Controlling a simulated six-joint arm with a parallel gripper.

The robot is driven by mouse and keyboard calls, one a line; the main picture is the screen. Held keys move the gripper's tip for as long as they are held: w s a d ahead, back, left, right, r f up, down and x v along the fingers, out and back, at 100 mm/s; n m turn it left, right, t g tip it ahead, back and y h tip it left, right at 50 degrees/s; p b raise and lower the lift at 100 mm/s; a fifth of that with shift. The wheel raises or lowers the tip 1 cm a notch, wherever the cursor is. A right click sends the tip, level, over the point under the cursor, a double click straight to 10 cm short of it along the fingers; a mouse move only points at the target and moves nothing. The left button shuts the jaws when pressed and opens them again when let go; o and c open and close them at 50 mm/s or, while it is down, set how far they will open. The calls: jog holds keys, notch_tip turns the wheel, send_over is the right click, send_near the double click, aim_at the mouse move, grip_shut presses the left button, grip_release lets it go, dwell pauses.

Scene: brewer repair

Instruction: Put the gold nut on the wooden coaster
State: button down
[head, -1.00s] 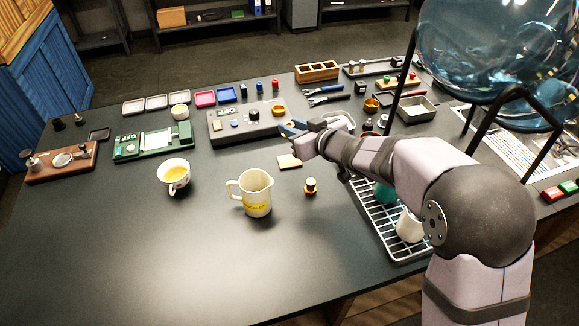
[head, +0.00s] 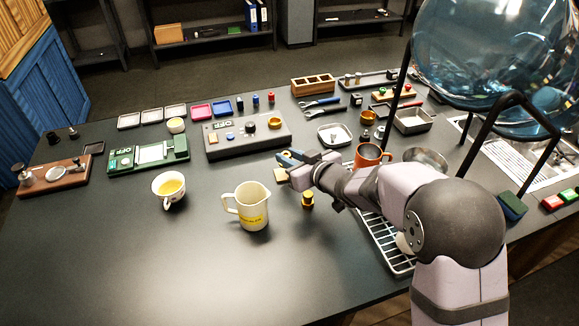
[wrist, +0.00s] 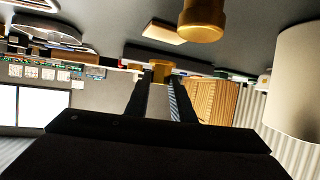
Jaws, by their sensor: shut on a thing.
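My gripper (head: 288,158) is shut on a small gold nut (wrist: 160,70), seen between the fingertips in the wrist view. In the head view the nut is hidden by the gripper. The wooden coaster (head: 281,175), a thin pale tan square, lies on the dark table just below and in front of the gripper in the head picture. It also shows in the wrist view (wrist: 164,32), apart from the held nut. The nut is held clear of the coaster; its exact height is unclear.
A gold cylinder with a dark top (head: 308,201) stands just right of the coaster. A cream pitcher (head: 249,207) stands to the left front. A grey control box (head: 222,148) with a gold ring lies behind. An orange mug (head: 370,156) and drip rack (head: 376,232) are right.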

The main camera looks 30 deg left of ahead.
jog(key=shift+f, duration=1.75)
jog(key=shift+f, duration=0.1)
jog(key=shift+f, duration=0.15)
jog(key=c, duration=1.5)
grip_release()
jog(key=shift+r, duration=0.3)
jog(key=b+v, duration=0.1)
jog(key=v, duration=1.1)
jog(key=shift+f, duration=0.1)
